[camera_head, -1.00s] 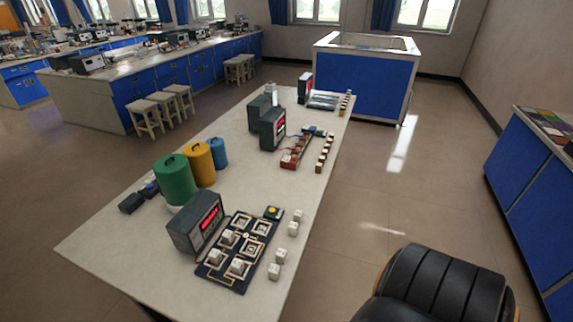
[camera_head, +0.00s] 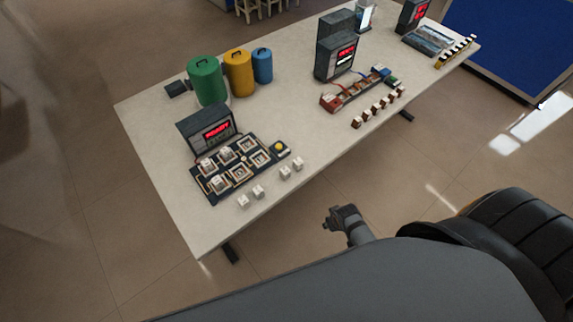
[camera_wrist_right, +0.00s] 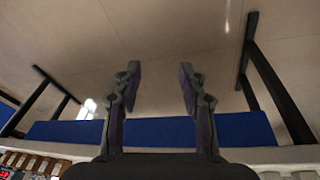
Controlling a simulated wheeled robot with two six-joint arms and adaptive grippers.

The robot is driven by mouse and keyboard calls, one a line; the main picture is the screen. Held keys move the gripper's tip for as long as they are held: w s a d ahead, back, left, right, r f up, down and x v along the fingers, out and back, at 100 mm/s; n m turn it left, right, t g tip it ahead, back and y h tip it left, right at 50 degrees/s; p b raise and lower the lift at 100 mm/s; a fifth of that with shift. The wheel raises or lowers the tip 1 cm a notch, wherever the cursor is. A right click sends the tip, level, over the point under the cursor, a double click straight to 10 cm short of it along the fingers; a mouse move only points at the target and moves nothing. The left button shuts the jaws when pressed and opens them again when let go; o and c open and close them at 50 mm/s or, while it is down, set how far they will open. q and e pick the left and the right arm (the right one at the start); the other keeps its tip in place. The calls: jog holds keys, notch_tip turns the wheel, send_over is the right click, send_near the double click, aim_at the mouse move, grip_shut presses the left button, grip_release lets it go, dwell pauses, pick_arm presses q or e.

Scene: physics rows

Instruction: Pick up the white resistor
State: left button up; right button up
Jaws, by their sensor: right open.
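Several small white blocks lie loose in a row along the near table edge: a front pair (camera_head: 243,201) (camera_head: 258,192) and a second pair (camera_head: 285,172) (camera_head: 298,164). Their markings are too small to tell which is the white resistor. More white blocks sit on the dark circuit board (camera_head: 211,186) beside them. My right gripper (camera_head: 329,222) shows small beyond the table edge, apart from the blocks. In the right wrist view my right gripper (camera_wrist_right: 160,80) is open and empty, with floor behind it. My left gripper is not in view.
A dark meter (camera_head: 207,129) with a red display stands behind the board. Green (camera_head: 204,80), yellow (camera_head: 239,72) and blue (camera_head: 263,65) canisters stand farther back. The table (camera_head: 150,135) has bare room at left.

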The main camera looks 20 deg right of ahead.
pick_arm(q)
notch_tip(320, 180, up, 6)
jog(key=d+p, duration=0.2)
jog(key=p, duration=0.3)
pick_arm(e)
jog(key=w+a+r, duration=0.1)
jog(key=w+r, duration=0.2)
jog(key=r, duration=1)
jog(key=w+a+r, duration=0.1)
jog(key=w+r, duration=0.1)
jog(key=r, duration=1.1)
jog(key=n+g+y, duration=0.1)
jog(key=n+g, duration=0.1)
jog(key=n, duration=0.1)
send_over(285, 170)
notch_tip(285, 170, down, 11)
jog(key=shift+s+a, duration=0.15)
jog(key=shift+f, duration=0.5)
notch_tip(285, 170, down, 6)
jog(key=b, duration=0.7)
jog(key=shift+r, duration=0.4)
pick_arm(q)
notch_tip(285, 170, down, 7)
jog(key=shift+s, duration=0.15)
pick_arm(e)
grip_shut()
